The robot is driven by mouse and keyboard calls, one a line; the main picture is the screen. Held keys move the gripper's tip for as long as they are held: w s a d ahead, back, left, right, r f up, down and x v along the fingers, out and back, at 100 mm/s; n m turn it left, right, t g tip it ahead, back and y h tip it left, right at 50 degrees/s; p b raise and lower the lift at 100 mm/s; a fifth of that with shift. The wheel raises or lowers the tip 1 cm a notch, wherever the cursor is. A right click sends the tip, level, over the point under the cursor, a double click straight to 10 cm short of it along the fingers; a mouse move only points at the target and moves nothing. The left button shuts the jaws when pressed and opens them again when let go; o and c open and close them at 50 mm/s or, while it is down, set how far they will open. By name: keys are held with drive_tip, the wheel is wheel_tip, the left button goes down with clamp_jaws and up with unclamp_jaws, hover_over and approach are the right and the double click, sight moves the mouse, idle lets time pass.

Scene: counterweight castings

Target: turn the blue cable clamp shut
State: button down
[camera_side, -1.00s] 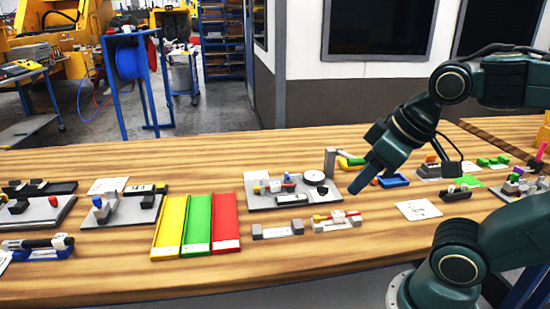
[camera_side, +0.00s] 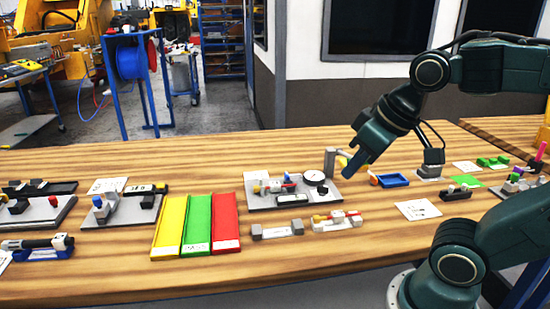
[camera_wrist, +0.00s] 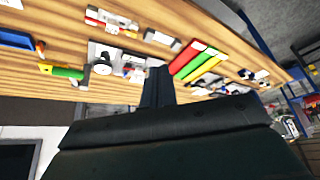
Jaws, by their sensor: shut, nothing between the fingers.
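My gripper (camera_side: 350,172) is shut and empty. In the side view its tip is in the air in front of the right end of a grey plate (camera_side: 262,204). In the wrist view its fingers (camera_wrist: 158,76) point toward the bench parts. Several blue parts show, and I cannot tell for sure which is the cable clamp. A small blue piece (camera_side: 288,175) stands on the grey plate. A blue holder (camera_side: 62,252) with a dark cylinder lies at the far left, and a small blue knob (camera_side: 97,201) stands on another fixture. My gripper touches none of these.
Yellow (camera_side: 172,225), green (camera_side: 198,228) and red (camera_side: 225,228) trays lie left of the grey plate. A grey post (camera_side: 330,162) with a yellow-green arm stands near my gripper. A blue tray (camera_side: 395,180) is to its right. The front wooden strip is clear.

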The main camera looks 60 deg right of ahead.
drive_tip(key=w+d+r+m+h, duration=0.1)
drive_tip(key=w+d, duration=0.1)
drive_tip(key=w, duration=0.2)
drive_tip(key=w+d+m, duration=0.1)
drive_tip(key=w+d, duration=0.2)
drive_tip(key=w, duration=0.2)
drive_tip(key=w+d+f+m+g, duration=0.1)
drive_tip(key=w+d+f+m, duration=0.2)
drive_tip(key=w+d+f, duration=0.2)
drive_tip(key=w+d+f+m+g+h, duration=0.1)
drive_tip(key=w+d+f+m, duration=0.2)
drive_tip(key=w+d+f, duration=0.3)
drive_tip(key=w+d, duration=0.5)
drive_tip(key=d, duration=0.2)
drive_tip(key=shift+w+d+g, duration=0.35)
drive_tip(key=shift+w+g, duration=0.05)
drive_tip(key=shift+f, duration=0.1)
drive_tip(key=x, duration=0.9)
drive_tip(key=shift+d+f, duration=0.2)
drive_tip(key=shift+f, duration=0.15)
drive_tip(key=shift+s+a, duration=1.3)
drive_tip(key=shift+a, duration=0.05)
